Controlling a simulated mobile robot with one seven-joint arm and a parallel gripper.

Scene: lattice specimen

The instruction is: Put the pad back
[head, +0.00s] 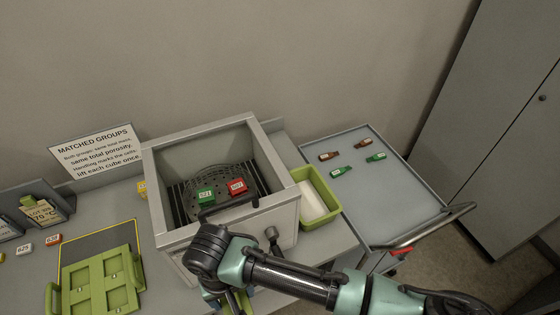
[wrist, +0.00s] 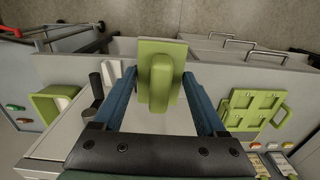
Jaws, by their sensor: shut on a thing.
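My gripper (wrist: 160,80) is shut on a lime-green pad (wrist: 176,50), a flat plate with a raised rounded grip. The pad sits between the blue fingers in the wrist view. In the head view my gripper (head: 232,302) is at the lower edge, in front of the grey open-topped box, and mostly hidden by my wrist. A lime-green tray (head: 327,182) stands right of the box with a white slab (head: 311,203) inside; this tray also shows at left in the wrist view (wrist: 42,106).
The grey box (head: 160,160) holds a round perforated plate with a green block (head: 206,195) and a red block (head: 237,187), labelled. A green panelled holder (head: 104,284) lies on a dark mat at left.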

